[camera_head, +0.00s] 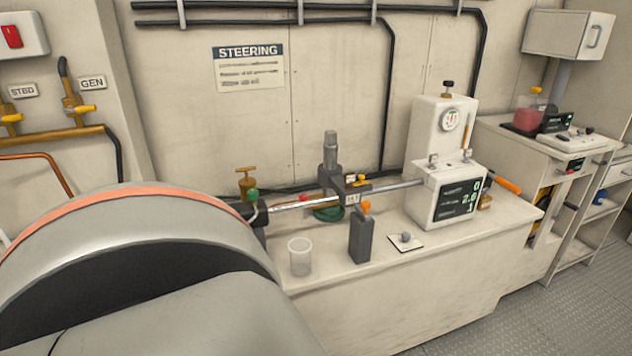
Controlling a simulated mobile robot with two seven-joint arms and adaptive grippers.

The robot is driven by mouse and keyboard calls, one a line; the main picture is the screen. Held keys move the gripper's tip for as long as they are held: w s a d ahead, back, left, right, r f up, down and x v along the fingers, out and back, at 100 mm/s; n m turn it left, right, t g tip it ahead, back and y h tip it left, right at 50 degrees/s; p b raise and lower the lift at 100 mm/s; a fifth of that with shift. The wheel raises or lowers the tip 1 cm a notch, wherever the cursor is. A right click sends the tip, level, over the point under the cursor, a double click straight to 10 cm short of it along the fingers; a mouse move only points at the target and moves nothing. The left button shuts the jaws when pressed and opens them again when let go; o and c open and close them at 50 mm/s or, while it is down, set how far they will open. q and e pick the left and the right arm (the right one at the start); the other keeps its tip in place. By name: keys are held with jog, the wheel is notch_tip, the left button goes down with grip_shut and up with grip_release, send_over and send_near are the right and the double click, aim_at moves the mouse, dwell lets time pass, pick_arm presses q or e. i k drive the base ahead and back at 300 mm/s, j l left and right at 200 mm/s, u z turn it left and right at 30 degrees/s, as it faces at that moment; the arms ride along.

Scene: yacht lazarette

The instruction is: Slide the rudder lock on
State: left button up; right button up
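A steel rod (300,200) runs level above the bench, from a dark fitting at the left to a white unit (434,185) with a gauge and a dark display. A dark grey upright post (330,160) with a labelled bracket stands at the rod. A dark grey slab with an orange knob (361,238) stands upright on the bench in front of the rod, apart from it. I cannot tell for sure which piece is the rudder lock. Neither of my grippers is in view. A large grey part of my own arm fills the lower left and hides the bench's left end.
A clear cup (300,257) and a small white plate with a grey knob (406,241) stand along the front of the bench (390,290). A brass valve (246,180) is behind the rod's left end. A side counter (545,140) with a red-filled container is at right.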

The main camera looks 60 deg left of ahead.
aim_at(361, 208)
jog(key=u, duration=1.65)
jog(key=i+l+z, duration=0.1)
jog(key=i+z, duration=0.45)
